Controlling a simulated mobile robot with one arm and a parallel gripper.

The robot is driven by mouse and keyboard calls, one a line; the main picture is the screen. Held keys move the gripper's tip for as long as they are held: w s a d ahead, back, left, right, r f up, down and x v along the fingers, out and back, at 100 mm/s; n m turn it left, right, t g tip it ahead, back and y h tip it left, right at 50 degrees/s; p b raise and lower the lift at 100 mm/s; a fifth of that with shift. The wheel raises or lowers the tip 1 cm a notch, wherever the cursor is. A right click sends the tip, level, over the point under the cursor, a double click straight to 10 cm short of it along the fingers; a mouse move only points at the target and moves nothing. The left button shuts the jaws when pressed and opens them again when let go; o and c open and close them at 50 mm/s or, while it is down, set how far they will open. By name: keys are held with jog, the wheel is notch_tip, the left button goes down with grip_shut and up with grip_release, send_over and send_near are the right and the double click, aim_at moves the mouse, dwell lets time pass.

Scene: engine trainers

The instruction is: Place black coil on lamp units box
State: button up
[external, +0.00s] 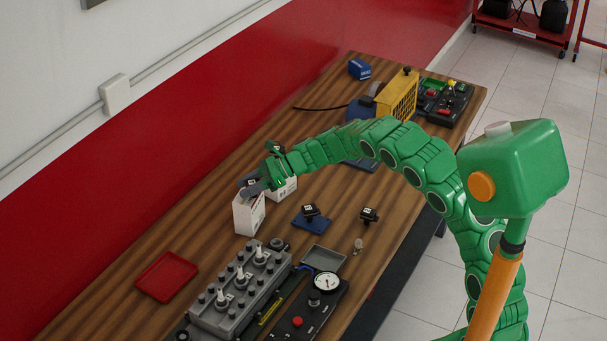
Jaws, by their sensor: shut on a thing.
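My gripper (253,188) is at the far end of my green arm, above two white boxes near the red wall. It is shut on a small dark piece (250,182) that looks like a black coil, mostly hidden by the fingers. The nearer white box (247,216) stands upright right under the gripper. The other white box (285,189) stands just behind it to the right, partly covered by my arm. I cannot read labels, so I cannot tell which is the lamp units box. I cannot tell whether the held piece touches a box.
Similar black coils stand on a blue base (310,221) and on the bare table (369,215). A small lamp (358,246), a grey engine block (240,288), a red tray (167,277) and a yellow unit (398,96) are around. Bare wood (200,225) lies left of the boxes.

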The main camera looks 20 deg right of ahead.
jog(key=o, duration=1.1)
jog(key=shift+f, duration=0.1)
jog(key=shift+o, duration=0.2)
jog(key=shift+d+r, duration=0.1)
jog(key=shift+r, duration=0.1)
jog(key=v, duration=1.1)
jog(key=shift+d, duration=0.4)
jog(key=shift+r, duration=0.1)
